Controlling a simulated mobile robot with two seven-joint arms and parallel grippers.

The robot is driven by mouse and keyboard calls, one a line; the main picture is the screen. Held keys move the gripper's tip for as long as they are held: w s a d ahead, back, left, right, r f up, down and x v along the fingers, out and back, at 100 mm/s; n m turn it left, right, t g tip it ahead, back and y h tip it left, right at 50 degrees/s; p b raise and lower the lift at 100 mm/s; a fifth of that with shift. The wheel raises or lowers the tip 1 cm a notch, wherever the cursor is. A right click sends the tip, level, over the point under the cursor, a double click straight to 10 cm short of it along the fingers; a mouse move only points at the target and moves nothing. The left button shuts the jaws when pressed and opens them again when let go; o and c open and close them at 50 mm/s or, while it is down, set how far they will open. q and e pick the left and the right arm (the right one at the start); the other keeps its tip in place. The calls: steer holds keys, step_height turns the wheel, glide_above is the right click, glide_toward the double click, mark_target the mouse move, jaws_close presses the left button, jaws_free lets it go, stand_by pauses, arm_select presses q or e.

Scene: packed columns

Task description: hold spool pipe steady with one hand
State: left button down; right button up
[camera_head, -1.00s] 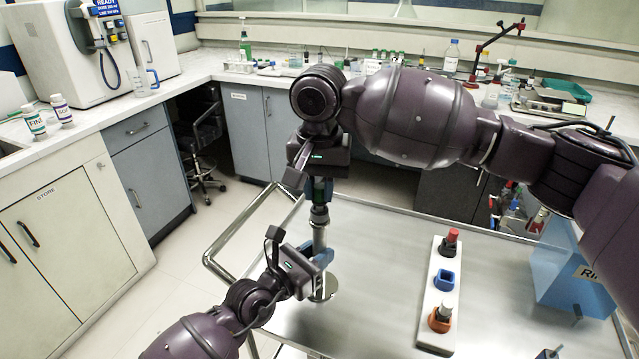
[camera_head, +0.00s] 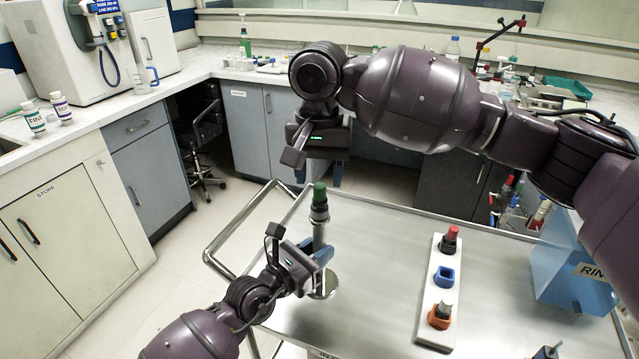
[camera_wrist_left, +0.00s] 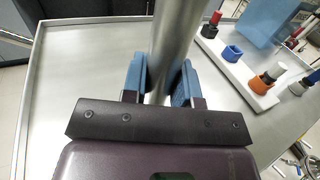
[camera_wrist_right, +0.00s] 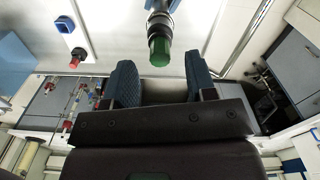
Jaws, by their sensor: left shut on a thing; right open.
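The spool pipe (camera_head: 320,232) stands upright on the metal cart at its left side, a steel pipe on a round base with a dark collar and a green cap (camera_head: 319,192) on top. My left gripper (camera_head: 318,258) is shut on the pipe low down; in the left wrist view its blue pads press both sides of the pipe (camera_wrist_left: 176,40). My right gripper (camera_head: 322,178) is open and empty above the pipe's top. In the right wrist view the green cap (camera_wrist_right: 159,52) lies beyond and between its open fingers (camera_wrist_right: 158,88), apart from them.
A white rack (camera_head: 437,320) on the cart holds a red-topped piece (camera_head: 449,238), an empty blue socket (camera_head: 444,276) and an orange socket (camera_head: 440,316) with a metal piece. A blue bin (camera_head: 572,275) stands at right. The cart between pipe and rack is clear.

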mark_target(320, 186)
step_height(320, 186, up, 9)
stand_by(0.3)
arm_select(q)
steer(key=c, duration=0.8)
jaws_free()
